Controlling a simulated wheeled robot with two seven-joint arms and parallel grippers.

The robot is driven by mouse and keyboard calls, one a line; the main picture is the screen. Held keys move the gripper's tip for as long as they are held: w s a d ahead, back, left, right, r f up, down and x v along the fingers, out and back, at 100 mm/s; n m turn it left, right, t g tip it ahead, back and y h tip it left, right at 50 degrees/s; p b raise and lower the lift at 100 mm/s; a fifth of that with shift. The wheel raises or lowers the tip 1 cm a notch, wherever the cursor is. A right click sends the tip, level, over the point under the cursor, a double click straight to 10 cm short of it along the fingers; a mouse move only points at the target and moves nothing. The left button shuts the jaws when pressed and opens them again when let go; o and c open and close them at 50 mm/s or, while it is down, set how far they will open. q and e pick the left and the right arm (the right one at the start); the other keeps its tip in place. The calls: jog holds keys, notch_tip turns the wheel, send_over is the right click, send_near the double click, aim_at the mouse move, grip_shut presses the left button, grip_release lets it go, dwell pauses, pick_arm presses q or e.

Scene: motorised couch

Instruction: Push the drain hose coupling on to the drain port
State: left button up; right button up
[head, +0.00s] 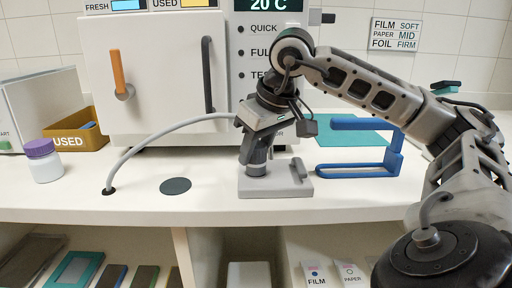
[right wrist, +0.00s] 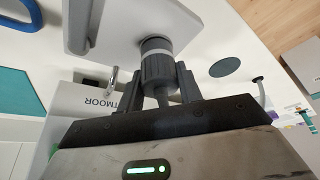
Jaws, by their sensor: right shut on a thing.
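My right gripper (head: 257,150) points down over a grey block (head: 290,187) on the counter. In the right wrist view its two fingers (right wrist: 163,80) are shut on the dark ribbed drain hose coupling (right wrist: 157,62), which has a pale band near its far end. The coupling's far end is at the face of the grey block (right wrist: 110,22); I cannot tell whether it is seated or just touching. A drain port is not clearly visible; the coupling may hide it. My left gripper is not in view.
A blue bracket (head: 360,172) stands just right of the block. A dark disc (head: 175,186) lies flat to its left. The white cabinet (head: 150,80) is behind, with a USED bin (head: 78,135) and purple-capped jar (head: 43,160) at left. The front counter is mostly clear.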

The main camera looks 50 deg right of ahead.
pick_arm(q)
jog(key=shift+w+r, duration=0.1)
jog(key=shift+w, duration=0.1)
pick_arm(e)
jog(key=o, duration=1.1)
jog(key=shift+f, duration=0.1)
pick_arm(q)
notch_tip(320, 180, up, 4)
jog(key=p, duration=0.6)
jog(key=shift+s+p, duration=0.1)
jog(key=shift+p, duration=0.2)
pick_arm(e)
jog(key=v, duration=1.6)
jog(key=shift+w, duration=0.1)
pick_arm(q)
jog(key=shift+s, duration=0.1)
